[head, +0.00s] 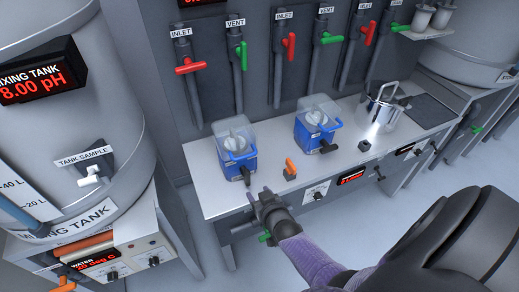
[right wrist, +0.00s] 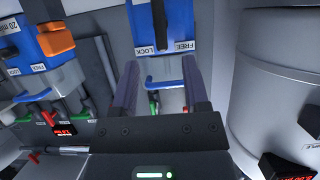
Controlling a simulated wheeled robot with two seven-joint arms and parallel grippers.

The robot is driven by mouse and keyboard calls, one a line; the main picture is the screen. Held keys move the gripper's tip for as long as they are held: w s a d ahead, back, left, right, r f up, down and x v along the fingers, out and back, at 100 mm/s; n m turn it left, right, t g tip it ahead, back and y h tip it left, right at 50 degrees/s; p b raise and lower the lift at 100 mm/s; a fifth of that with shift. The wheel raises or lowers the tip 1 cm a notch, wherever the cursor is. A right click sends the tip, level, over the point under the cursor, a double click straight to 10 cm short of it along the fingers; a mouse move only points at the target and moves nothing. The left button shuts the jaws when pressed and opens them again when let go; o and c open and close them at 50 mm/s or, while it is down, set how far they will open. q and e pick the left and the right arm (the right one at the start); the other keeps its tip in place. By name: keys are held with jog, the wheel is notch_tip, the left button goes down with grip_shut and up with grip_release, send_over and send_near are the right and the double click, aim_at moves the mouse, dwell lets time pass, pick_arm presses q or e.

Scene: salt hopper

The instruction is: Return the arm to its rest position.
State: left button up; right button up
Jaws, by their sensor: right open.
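My right arm comes in from the lower right in the head view. Its gripper (head: 264,200) is at the bench's front edge, below the left blue hopper (head: 232,158) and its black lever (head: 246,176). In the right wrist view the two fingers (right wrist: 160,70) are spread apart, with nothing clamped between them. A blue panel (right wrist: 177,28) with LOCK and FREE labels and a black lever (right wrist: 160,26) is beyond the fingertips. A blue handle (right wrist: 165,84) shows in the gap, seemingly farther off. My left gripper is not in view.
The mixing tank (head: 60,130) is at left. Red and green valve handles line the back wall. Open floor lies in front.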

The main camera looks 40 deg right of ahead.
jog(key=s+a+f+n+g+y, duration=0.2)
jog(key=s+a+f+g, duration=0.2)
jog(key=s+f, duration=0.5)
jog(key=s+a+f+n+g, duration=0.1)
jog(key=s+f+g, duration=0.1)
jog(key=s, duration=0.7)
jog(key=s+a+f+n+g, duration=0.1)
jog(key=s+a+f+g, duration=0.1)
jog(key=s, duration=0.7)
jog(key=s+a+f+n+g+b, duration=0.1)
jog(key=s+f+g, duration=0.3)
jog(key=s, duration=0.5)
notch_tip(320, 180, down, 2)
jog(key=shift+a+y, duration=0.3)
jog(key=shift+y, duration=0.1)
jog(key=shift+w, duration=0.1)
